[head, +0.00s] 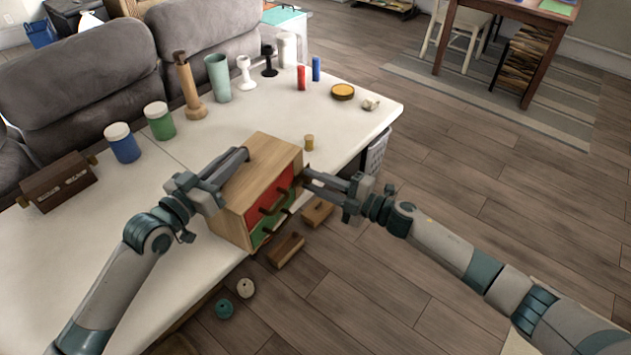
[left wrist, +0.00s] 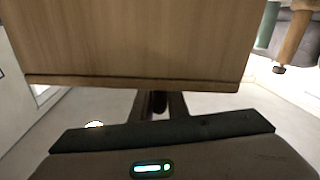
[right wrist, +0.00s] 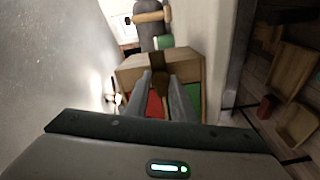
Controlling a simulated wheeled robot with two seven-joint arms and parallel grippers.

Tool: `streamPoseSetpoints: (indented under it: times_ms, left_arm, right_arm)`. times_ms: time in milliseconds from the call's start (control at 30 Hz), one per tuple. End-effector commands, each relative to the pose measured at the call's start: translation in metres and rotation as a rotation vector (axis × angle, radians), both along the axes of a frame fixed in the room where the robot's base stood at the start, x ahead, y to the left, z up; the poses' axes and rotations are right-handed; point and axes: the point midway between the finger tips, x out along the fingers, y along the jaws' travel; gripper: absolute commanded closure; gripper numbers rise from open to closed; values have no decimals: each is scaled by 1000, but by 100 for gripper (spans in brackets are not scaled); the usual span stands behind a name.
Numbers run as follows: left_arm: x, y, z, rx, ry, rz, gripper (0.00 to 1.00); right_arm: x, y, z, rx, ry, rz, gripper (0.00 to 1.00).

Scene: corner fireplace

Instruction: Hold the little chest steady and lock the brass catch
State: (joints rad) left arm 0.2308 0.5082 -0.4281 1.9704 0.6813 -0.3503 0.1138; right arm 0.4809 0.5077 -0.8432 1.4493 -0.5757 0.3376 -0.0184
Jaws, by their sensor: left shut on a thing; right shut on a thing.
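The little chest (head: 248,165) is a light wooden box at the table's front edge, with red (head: 272,195) and green (head: 262,228) drawer fronts and dark handles. My left gripper (head: 240,158) is shut on the chest at its left side; the chest's wooden face (left wrist: 140,40) fills the left wrist view. My right gripper (head: 305,180) is at the chest's front right edge. In the right wrist view its fingers close on a brown strip (right wrist: 158,62) over the front, seemingly the catch. Its brass colour is not clear, and the fingers hide its lower part.
Two open wooden trays (head: 286,250) (head: 317,211) lie below the chest. A teal ball (head: 224,308) and a white ball (head: 245,288) are near them. A dark brown box (head: 58,181), jars and candlesticks stand farther back.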

Motion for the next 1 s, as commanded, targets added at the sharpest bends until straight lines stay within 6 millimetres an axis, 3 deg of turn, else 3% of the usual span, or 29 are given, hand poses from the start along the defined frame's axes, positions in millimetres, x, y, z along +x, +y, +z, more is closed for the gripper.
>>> streamPoseSetpoints:
  times_ms: [400, 433, 500, 1000]
  left_arm:
    - [0, -2, -1, -4, 3, -2, 100]
    - [0, -2, -1, -4, 3, -2, 100]
    - [0, -1, -1, -4, 3, -2, 100]
    - [0, 0, -1, -1, 2, 0, 100]
  right_arm:
    - [-3, 5, 1, -1, -8, 10, 100]
    - [-3, 5, 1, -1, -8, 10, 71]
    - [-2, 4, 1, -1, -8, 8, 59]
    - [-7, -7, 0, -3, -6, 3, 59]
